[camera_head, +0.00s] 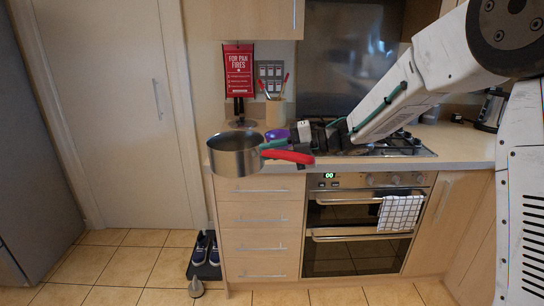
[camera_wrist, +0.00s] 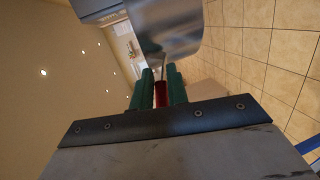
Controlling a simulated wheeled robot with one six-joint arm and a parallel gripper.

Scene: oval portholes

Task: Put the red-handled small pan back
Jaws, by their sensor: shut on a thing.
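The small steel pan (camera_head: 236,158) with a red handle (camera_head: 290,157) hangs in the air at the left front corner of the counter. It looks about level, with its opening up. My gripper (camera_head: 270,149), with green fingers, is shut on the red handle close to the pan body. In the wrist view the green fingers (camera_wrist: 160,88) stand on both sides of the red handle (camera_wrist: 160,95), and the shiny pan body (camera_wrist: 175,35) is beyond them. The pan hides part of the counter edge and top drawer. I cannot make out an empty place for the pan.
The counter (camera_head: 455,142) holds a hob (camera_head: 405,145), a utensil pot (camera_head: 275,112), a purple item (camera_head: 276,134) and a kettle (camera_head: 490,108). A red fire-blanket pack (camera_head: 238,70) hangs on the wall. Shoes (camera_head: 206,250) lie on the floor below. Floor to the left is free.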

